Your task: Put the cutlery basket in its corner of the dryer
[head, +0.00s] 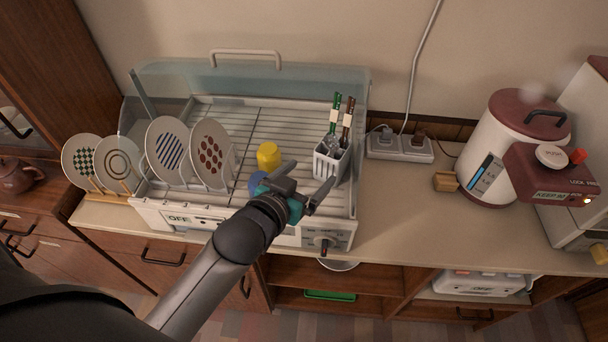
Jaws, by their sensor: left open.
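The cutlery basket (328,164) is a small white holder with chopsticks and other cutlery standing upright in it. It stands at the right side of the dish dryer (215,106), which has a wire rack floor and a raised clear lid. My left gripper (304,181) is open, just in front of the basket's lower part, with its fingers pointing towards it. Whether a finger touches the basket I cannot tell. The gripper and wrist hide part of the dryer's front edge. My right gripper is not in view.
Plates with striped (168,150) and dotted (210,153) patterns stand in the dryer's left part. A yellow cup (268,156) and a blue item (257,183) are left of the gripper. A power strip (399,147) and white pot (500,150) stand right; the counter between is mostly clear.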

